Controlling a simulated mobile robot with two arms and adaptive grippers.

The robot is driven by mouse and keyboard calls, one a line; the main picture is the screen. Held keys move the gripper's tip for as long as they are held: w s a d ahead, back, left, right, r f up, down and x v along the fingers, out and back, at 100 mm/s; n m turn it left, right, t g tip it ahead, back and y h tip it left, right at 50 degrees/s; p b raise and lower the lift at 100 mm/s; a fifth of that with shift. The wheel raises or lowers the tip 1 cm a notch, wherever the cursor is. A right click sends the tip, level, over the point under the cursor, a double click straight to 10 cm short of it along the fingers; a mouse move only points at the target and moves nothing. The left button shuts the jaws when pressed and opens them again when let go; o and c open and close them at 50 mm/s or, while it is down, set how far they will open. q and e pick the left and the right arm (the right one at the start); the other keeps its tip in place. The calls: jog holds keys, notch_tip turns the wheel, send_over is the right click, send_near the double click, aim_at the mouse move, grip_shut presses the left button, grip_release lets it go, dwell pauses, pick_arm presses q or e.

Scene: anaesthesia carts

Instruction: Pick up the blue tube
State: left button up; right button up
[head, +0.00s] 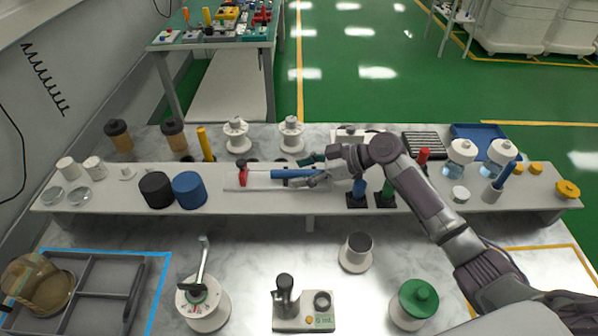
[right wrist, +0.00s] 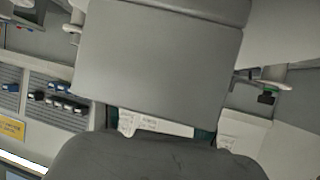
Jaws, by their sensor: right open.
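A blue tube (head: 291,173) lies flat on a white tray (head: 256,184) on the raised shelf, with a red piece (head: 242,175) near its left end. My right gripper (head: 312,171) reaches in from the right and is open at the tube's right end, one finger on the far side and one on the near side. Whether it touches the tube I cannot tell. Another blue tube (head: 358,188) stands upright in a dark base, and a third (head: 505,174) leans in a white cup. The right wrist view is mostly blocked by grey surfaces; no tube is recognisable there. My left gripper is out of view.
A green tube (head: 387,190) and red tube (head: 423,157) stand right of the tray. Black (head: 155,189) and blue (head: 189,189) cylinders stand to its left. White spools (head: 291,134) stand behind. A white cup (head: 356,252) and green-lidded jar (head: 415,300) stand on the lower bench.

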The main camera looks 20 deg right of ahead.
grip_shut()
dwell(0.4)
